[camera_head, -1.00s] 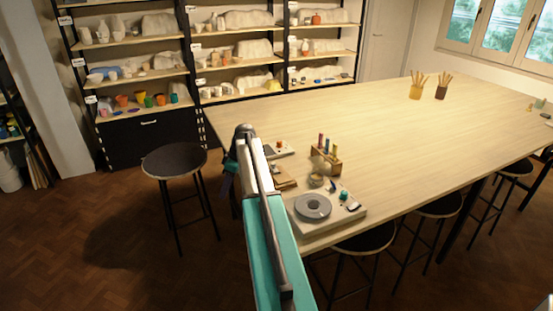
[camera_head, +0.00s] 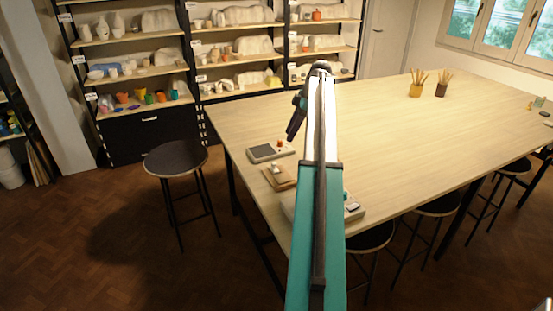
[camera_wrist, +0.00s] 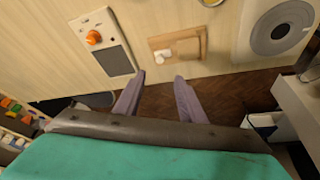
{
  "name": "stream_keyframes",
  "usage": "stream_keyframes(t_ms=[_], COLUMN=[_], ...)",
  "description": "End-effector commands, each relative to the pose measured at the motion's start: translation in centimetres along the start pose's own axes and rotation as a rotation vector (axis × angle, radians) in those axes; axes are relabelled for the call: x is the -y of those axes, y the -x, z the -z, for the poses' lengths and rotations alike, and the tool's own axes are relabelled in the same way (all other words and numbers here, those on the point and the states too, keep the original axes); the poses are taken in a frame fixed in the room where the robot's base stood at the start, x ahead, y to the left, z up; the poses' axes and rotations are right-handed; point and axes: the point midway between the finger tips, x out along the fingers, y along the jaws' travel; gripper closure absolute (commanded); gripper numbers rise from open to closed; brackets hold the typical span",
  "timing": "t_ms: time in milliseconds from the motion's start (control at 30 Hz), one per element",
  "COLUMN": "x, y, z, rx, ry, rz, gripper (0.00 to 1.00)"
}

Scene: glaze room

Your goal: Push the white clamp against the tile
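A small wooden board (camera_wrist: 172,42) lies near the table edge in the wrist view, and the same board shows in the head view (camera_head: 287,184). A small white piece (camera_wrist: 164,54) on it looks like the white clamp. A paler piece (camera_wrist: 187,46) touches or nearly touches it on the right; I cannot tell if this is the tile. My gripper's two fingers (camera_wrist: 158,82) are apart and empty, below the board in the wrist view. In the head view my gripper (camera_head: 296,118) is raised above the table, beyond the board.
A pale device with a dark panel (camera_wrist: 114,59) and an orange knob (camera_wrist: 94,37) lies left of the board. A grey disc on a pale base (camera_wrist: 279,27) is to its right. A black stool (camera_head: 176,158) stands left of the table (camera_head: 380,130).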

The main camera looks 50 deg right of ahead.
Motion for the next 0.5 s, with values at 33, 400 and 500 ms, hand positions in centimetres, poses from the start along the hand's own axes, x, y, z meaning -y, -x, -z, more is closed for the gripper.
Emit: stream_keyframes(t_ms=[33,400,500], x=[0.0,0.1,0.1], y=[-0.1,-1.5,-2.6], z=[0.1,0.4,0.4], rx=[0.0,0.0,0.0], ry=[0.001,0.002,0.002], rz=[0.0,0.002,0.003], gripper=[0.63,0.63,0.63])
